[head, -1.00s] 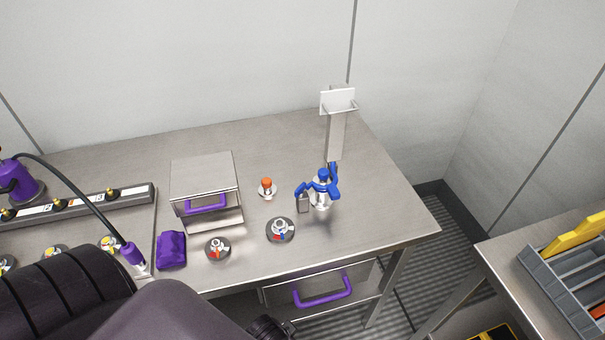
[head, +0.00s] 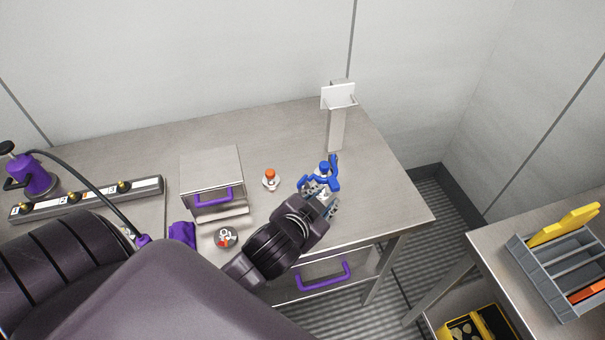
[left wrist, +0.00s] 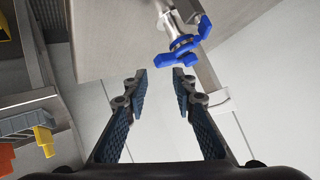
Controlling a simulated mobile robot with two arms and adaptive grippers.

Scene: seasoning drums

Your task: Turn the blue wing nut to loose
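The blue wing nut (head: 324,168) sits on top of a silver fitting near the right end of the steel workbench. It also shows in the left wrist view (left wrist: 183,46), at the top centre just past my fingertips. My left gripper (head: 329,204) is at the near side of the fitting, and its hand partly covers the fitting's lower part. In the left wrist view my left gripper (left wrist: 160,76) is open with nothing between its fingers. The nut appears apart from both fingertips. My right gripper is not in view.
A white-plated post (head: 337,125) stands behind the nut. A steel box with a purple handle (head: 212,175), an orange-topped fitting (head: 270,181) and a round dial (head: 226,237) stand to the left. A second table with a grey tray (head: 560,275) is at the right.

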